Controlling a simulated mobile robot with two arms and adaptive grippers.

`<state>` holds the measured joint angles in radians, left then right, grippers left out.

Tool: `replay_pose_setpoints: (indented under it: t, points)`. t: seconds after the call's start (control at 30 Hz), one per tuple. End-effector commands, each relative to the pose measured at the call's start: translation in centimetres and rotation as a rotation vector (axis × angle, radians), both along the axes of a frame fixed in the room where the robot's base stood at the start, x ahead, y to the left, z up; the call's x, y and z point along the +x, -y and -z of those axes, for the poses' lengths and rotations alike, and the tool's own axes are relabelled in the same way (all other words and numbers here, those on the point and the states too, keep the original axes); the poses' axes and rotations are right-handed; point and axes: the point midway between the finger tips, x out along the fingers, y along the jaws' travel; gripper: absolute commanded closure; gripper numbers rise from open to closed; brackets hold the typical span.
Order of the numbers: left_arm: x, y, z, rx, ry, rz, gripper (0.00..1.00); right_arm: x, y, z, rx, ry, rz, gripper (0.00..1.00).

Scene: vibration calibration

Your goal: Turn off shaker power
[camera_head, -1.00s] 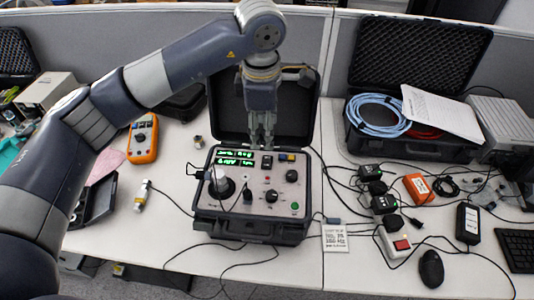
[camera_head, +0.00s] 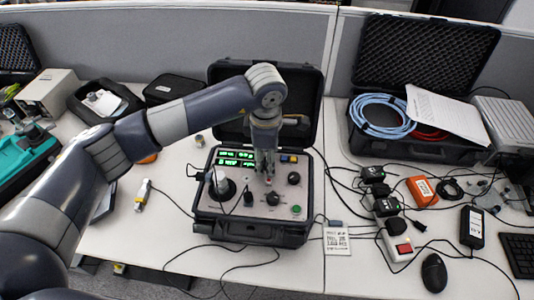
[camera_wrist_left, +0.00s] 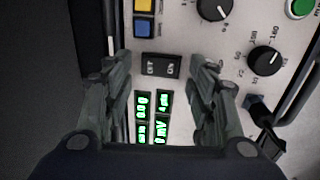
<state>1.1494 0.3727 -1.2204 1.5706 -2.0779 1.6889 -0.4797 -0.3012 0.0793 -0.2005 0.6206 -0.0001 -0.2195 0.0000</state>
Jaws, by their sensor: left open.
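The shaker unit (camera_head: 290,212) is a black case with a light grey panel and its lid open. Its green displays (camera_head: 236,157) are lit; they also show in the left wrist view (camera_wrist_left: 152,118). The black rocker switch (camera_wrist_left: 161,67), marked OFF and ON, lies just beyond and between the fingertips of my left gripper (camera_wrist_left: 166,72). In the head view my left gripper (camera_head: 266,176) is over the panel, pointing down, and hides the switch. It is open and empty. I cannot tell whether a fingertip touches the panel.
A black knob (camera_head: 272,198), a green button (camera_head: 296,209) and a metal shaker post (camera_head: 220,184) are on the panel. The open lid (camera_head: 225,72) stands behind. Cables run to adapters and a power strip (camera_head: 398,243) at the right.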

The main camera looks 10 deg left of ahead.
Motion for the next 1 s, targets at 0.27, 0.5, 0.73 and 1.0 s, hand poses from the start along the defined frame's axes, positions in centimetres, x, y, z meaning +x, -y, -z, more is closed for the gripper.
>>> replay_pose_setpoints:
  t: [0.27, 0.5, 0.73, 1.0]
  points:
    - [0.0, 0.0, 0.4, 0.0, 0.0, 0.0, 0.48, 0.1, 0.0, -0.1, 0.0, 0.001, 0.0, 0.67]
    - [0.0, 0.0, 0.4, 0.0, 0.0, 0.0, 0.89, 0.1, 0.0, -0.1, -0.001, 0.001, 0.0, 0.67]
    - [0.1, 0.0, 0.5, 0.001, -0.01, -0.001, 0.92, 0.1, 0.1, 0.1, -0.001, 0.001, 0.0, 0.67]
    - [0.5, 0.0, 0.5, 0.002, -0.107, -0.002, 0.92, 0.1, 0.1, 1.0, -0.001, 0.0, 0.0, 0.67]
